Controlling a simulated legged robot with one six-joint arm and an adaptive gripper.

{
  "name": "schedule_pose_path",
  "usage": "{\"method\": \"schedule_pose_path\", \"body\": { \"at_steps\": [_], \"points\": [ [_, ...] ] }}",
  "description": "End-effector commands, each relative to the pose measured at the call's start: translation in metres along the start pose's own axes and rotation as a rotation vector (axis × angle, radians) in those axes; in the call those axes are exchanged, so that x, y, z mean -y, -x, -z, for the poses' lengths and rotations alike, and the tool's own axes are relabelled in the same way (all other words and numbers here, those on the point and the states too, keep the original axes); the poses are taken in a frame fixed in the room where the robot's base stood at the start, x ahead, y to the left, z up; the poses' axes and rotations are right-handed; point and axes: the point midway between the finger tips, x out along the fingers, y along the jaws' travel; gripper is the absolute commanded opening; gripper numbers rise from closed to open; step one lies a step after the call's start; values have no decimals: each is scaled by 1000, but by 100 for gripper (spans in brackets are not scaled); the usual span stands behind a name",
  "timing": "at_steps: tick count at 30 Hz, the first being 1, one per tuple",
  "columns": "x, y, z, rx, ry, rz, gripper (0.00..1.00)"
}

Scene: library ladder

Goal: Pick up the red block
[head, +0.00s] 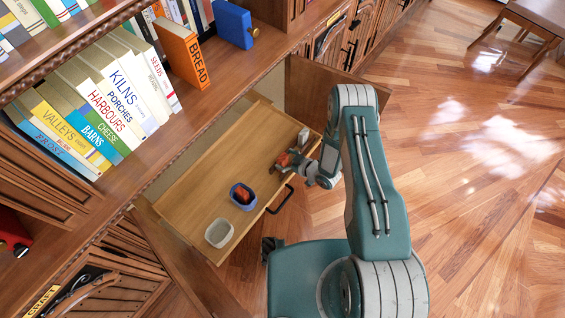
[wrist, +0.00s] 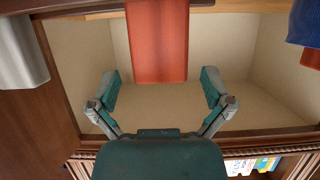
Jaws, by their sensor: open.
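A red block (wrist: 157,42) stands out in the wrist view, centred ahead of the gap between my fingertips. My gripper (wrist: 161,86) is open, with one finger to each side of the block's line and clear space between them. In the head view my gripper (head: 291,161) is low over the right part of the wooden pull-out board (head: 205,165). A red patch at the gripper (head: 283,159) appears to be the block, partly hidden by the fingers. I cannot tell whether the fingers touch it.
A blue container (head: 236,187) with a reddish thing inside and a pale greenish bowl (head: 219,233) sit left of my gripper. A grey-white item (head: 303,137) stands close beyond it; it also shows in the wrist view (wrist: 22,52). An open cabinet door (head: 320,88) stands behind.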

Motion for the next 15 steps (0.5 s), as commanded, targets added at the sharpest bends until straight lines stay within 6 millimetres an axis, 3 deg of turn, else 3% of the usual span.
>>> {"method": "schedule_pose_path", "body": {
  "at_steps": [3,10,11,15],
  "points": [
    [1,-11,0,0,0,2,100],
    [0,-12,0,1,-1,0,100],
    [0,-12,0,1,-1,0,91],
    [0,-12,0,1,-1,0,29]
  ]
}}
